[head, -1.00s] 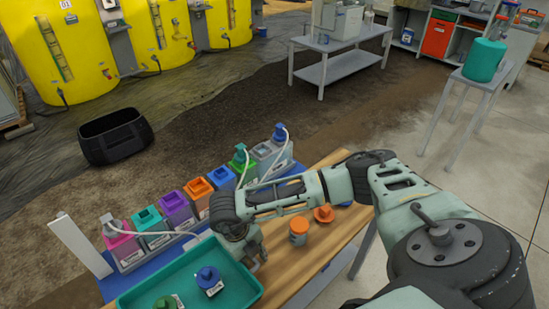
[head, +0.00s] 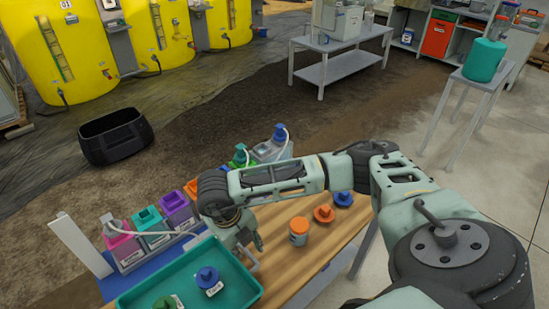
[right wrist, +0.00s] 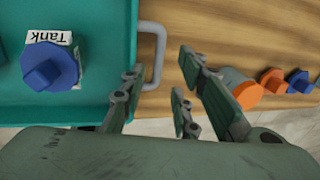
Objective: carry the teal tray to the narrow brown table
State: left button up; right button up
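The teal tray (head: 178,273) lies at the lower left of the head view, on a wood-topped table (head: 308,257). It holds a blue-capped container (head: 207,278) and a green-capped one (head: 165,302); its near part is cut off. The right wrist view shows the tray (right wrist: 105,60) with a light grey handle (right wrist: 160,50) on its side. My right gripper (head: 254,252) is at this side. Its fingers (right wrist: 161,75) are apart, with the handle between them in the picture; I see no grip. My left gripper is out of view. I cannot tell whether this wooden table is the narrow brown one.
An orange-lidded jar (head: 299,231), an orange cap (head: 324,214) and a blue cap (head: 343,199) stand right of the tray. Several coloured bottles line the table's far side. A black tub (head: 113,137) is on the ground. A grey table (head: 335,67) stands farther back.

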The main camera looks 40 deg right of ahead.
jog(key=r, duration=0.2)
jog(key=a+r, duration=0.1)
jog(key=r, duration=0.2)
dwell(0.5)
